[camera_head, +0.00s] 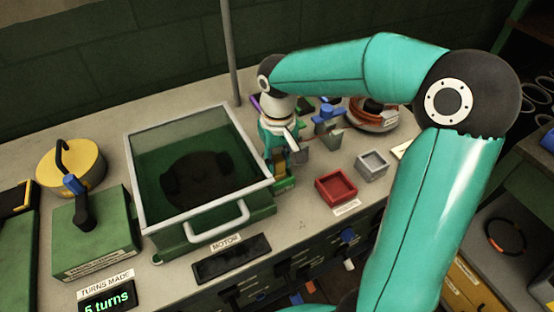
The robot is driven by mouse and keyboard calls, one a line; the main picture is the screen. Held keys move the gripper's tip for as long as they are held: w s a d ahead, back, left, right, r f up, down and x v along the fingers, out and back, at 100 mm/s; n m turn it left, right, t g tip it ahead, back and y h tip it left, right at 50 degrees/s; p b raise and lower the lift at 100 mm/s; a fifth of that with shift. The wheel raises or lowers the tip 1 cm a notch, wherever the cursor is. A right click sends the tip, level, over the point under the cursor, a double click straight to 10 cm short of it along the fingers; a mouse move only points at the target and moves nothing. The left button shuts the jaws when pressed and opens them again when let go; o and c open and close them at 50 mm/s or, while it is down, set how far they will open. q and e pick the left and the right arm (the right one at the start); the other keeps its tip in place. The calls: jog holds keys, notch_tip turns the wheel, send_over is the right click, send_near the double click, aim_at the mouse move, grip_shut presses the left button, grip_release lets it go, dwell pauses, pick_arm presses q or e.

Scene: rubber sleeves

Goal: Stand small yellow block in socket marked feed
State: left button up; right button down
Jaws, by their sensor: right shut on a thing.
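My right arm reaches in from the right and bends down. My right gripper (287,150) points down just right of the glass-topped green case, at counter level. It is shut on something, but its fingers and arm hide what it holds. I cannot make out the small yellow block for certain. A red square open box (336,187) and a smaller grey square one (372,163) stand to the right of the gripper, apart from it. Their labels are too small to read, so I cannot tell which is marked feed. My left gripper is not in view.
The green case (205,225) with its handle fills the middle of the counter. A green crank box (95,232) and a yellow round lid (72,166) stand left. A display (107,300) reads "5 turns". Blue-handled items (327,113) and a coil (374,112) crowd behind the boxes.

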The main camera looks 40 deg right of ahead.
aim_at(278, 159)
jog(key=c, duration=0.9)
grip_release()
jog(key=shift+f, duration=0.1)
jog(key=shift+o, duration=0.2)
notch_tip(278, 159, up, 12)
jog(key=p, duration=0.1)
